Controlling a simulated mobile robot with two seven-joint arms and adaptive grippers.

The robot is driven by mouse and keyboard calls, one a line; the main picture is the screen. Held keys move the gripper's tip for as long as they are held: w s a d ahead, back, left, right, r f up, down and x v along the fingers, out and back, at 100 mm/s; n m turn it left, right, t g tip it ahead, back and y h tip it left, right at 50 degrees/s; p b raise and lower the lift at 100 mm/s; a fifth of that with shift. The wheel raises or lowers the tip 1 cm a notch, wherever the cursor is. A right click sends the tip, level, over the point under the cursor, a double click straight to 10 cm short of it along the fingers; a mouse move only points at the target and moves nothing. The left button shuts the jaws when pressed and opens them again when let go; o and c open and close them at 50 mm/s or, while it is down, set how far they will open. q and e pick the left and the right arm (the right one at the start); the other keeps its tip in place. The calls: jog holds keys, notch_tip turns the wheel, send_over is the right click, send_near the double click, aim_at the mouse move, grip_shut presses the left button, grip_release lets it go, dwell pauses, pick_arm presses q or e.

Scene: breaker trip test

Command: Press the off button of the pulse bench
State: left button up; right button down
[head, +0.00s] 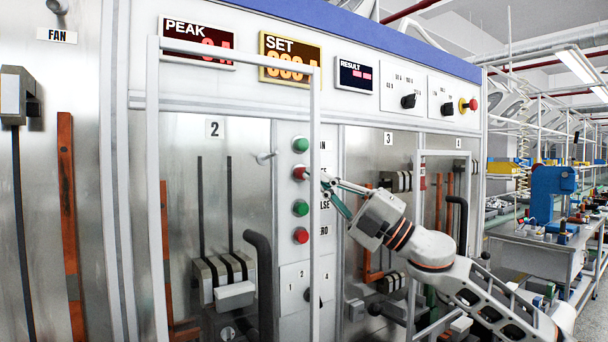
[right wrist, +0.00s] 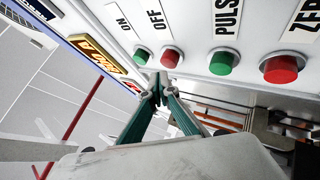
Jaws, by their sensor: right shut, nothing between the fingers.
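The pulse bench (head: 408,62) has a column of four labelled buttons. The off button (head: 300,173) is red, second from the top; it also shows in the right wrist view (right wrist: 171,57) under the word OFF. The green on button (head: 301,145) is above it, the green pulse button (head: 300,208) and red zero button (head: 300,236) below. My right gripper (head: 324,179) is shut and empty, its tips close beside the off button. In the right wrist view its tips (right wrist: 158,77) overlap the off button's edge; I cannot tell whether they touch. My left gripper is out of view.
A white frame with a vertical bar (head: 315,110) stands in front of the panel, close to the buttons and my right gripper. Displays (head: 290,60) and knobs (head: 408,101) are above. A blue machine (head: 552,190) stands on a table at the right.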

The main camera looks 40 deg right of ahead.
jog(key=shift+w, duration=0.2)
jog(key=shift+w, duration=0.2)
jog(key=shift+w+d, duration=0.15)
jog(key=shift+w, duration=0.35)
dwell(0.9)
jog(key=shift+s+p, duration=0.5)
jog(key=shift+s, duration=0.4)
